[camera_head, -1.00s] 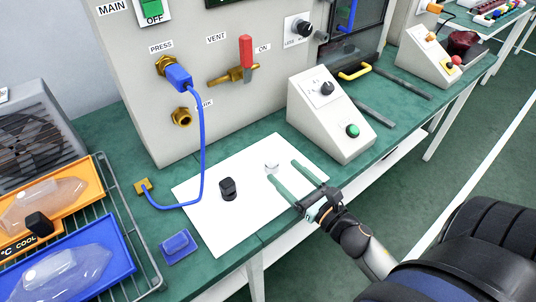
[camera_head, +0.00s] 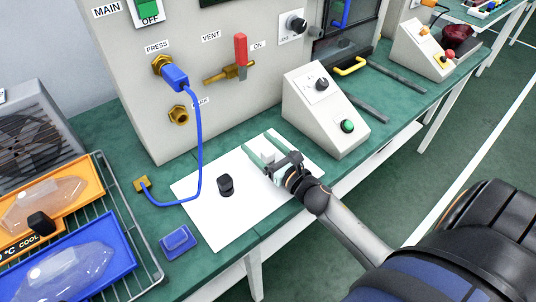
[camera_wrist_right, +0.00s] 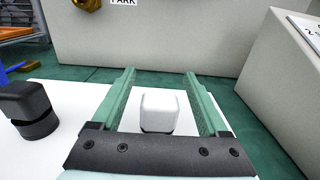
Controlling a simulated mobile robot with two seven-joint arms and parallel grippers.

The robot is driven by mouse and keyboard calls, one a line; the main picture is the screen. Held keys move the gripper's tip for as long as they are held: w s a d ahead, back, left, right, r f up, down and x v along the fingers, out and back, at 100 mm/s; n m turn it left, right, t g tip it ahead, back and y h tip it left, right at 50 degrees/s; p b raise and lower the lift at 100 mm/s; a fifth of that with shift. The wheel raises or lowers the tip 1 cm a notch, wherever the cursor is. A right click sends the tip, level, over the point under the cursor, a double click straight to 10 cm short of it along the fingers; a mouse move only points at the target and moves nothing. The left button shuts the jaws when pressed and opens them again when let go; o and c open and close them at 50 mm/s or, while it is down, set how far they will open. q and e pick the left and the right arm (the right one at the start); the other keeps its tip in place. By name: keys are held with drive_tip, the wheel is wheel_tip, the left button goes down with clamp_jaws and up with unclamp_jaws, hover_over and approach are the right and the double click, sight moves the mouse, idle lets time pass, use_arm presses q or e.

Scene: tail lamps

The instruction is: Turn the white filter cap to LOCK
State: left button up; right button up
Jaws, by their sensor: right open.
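The white filter cap (camera_wrist_right: 159,112) stands upright on the white sheet (camera_head: 205,208), between the fingers of my right gripper in the right wrist view. A gap shows on each side of it, so the fingers do not touch it there. My right gripper (camera_head: 262,152) is open, with its green fingers straddling the cap; it also shows in the right wrist view (camera_wrist_right: 163,98). No LOCK mark on the sheet can be read. My left gripper is not in view.
A black cap (camera_head: 225,186) stands on the sheet to the left. A grey control box (camera_head: 325,110) with a black knob and a green button stands close on the right. The large panel (camera_head: 200,90) rises behind. A blue hose (camera_head: 200,150) hangs at the left.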

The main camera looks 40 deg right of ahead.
drive_tip(key=shift+c, duration=0.3)
clamp_jaws()
idle(0.3)
